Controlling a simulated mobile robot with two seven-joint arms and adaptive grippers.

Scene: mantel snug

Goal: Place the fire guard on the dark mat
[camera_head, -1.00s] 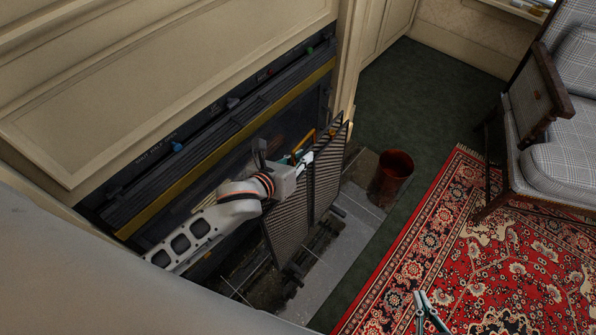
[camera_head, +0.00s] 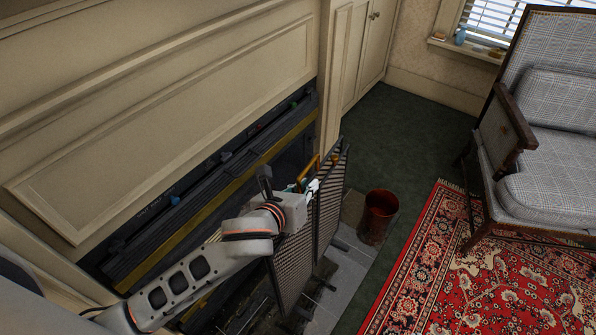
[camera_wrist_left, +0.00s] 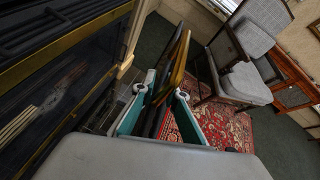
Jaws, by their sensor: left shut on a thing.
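The fire guard (camera_head: 326,212) is a dark folding mesh screen with a brass-coloured handle. It stands upright in front of the fireplace, over the grey hearth. My left gripper (camera_head: 312,188) is shut on its upper part near the handle. In the left wrist view, the gripper's teal fingers (camera_wrist_left: 160,108) close around the guard's dark frame, with the brass handle (camera_wrist_left: 178,62) rising between them. Whether the guard's feet touch the hearth is hard to tell. I cannot make out a separate dark mat. My right gripper is not in view.
A red-brown bucket (camera_head: 377,214) stands just right of the guard on the hearth edge. Dark green carpet (camera_head: 405,135) lies behind it. A red patterned rug (camera_head: 485,275) and a checked armchair (camera_head: 545,150) are at the right. The fireplace (camera_head: 215,195) is close at the left.

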